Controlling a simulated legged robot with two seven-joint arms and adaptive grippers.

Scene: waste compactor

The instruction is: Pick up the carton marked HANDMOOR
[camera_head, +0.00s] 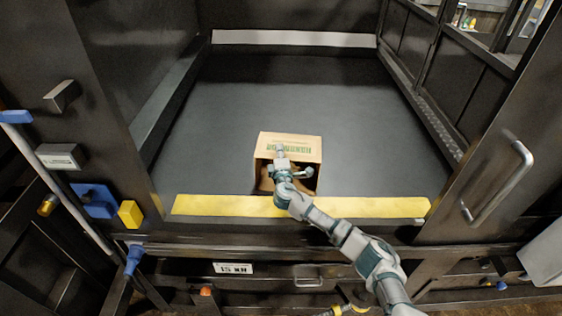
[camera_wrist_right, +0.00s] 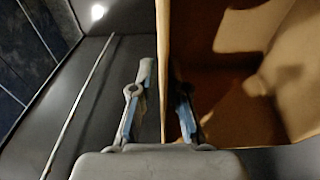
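A tan cardboard carton (camera_head: 268,146) sits on the dark compactor floor, just behind the yellow front strip. Its near side is open, and green lettering on its top is too small to read surely. My right gripper (camera_head: 295,162) is at the carton's open side. In the right wrist view, the open fingers (camera_wrist_right: 161,80) straddle one carton wall (camera_wrist_right: 163,45), one finger outside and one inside. Small gaps seem to show between fingers and wall; I cannot tell whether either touches. The carton's brown inside (camera_wrist_right: 225,95) looks empty where visible. My left gripper is not in view.
The yellow strip (camera_head: 225,205) marks the compactor's front edge. Dark walls close in the bay left, right and back. A door with a pale handle (camera_head: 500,185) stands at right. A blue and yellow fitting (camera_head: 130,214) is at left. The floor (camera_head: 290,90) behind the carton is clear.

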